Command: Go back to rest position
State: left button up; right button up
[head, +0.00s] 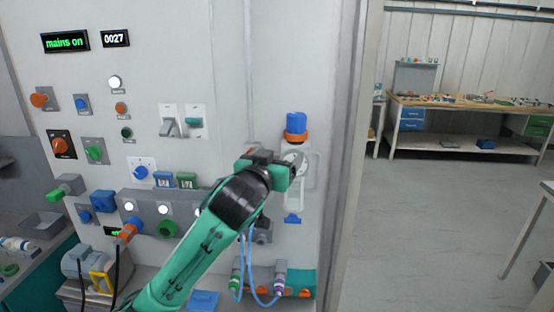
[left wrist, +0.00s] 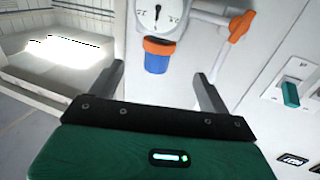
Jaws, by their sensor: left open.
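My left gripper (head: 277,168) is in front of the wall panel, at the end of my green and black arm. It hides part of a vessel fitting with a round gauge (head: 298,158) and a blue cap (head: 296,122) on an orange ring. In the left wrist view my left gripper (left wrist: 160,82) is open, with nothing between its two grey fingers. Beyond the fingers, that view shows the gauge (left wrist: 157,16), the blue cap (left wrist: 157,64) and an orange lever handle (left wrist: 236,32). My right gripper is not in view.
The panel carries several knobs, switches and lamps, with a green rocker switch (head: 194,122) left of the fitting. Hoses (head: 247,262) hang below my arm. Right of the panel edge is open floor (head: 420,220), with a cluttered workbench (head: 470,101) at the back.

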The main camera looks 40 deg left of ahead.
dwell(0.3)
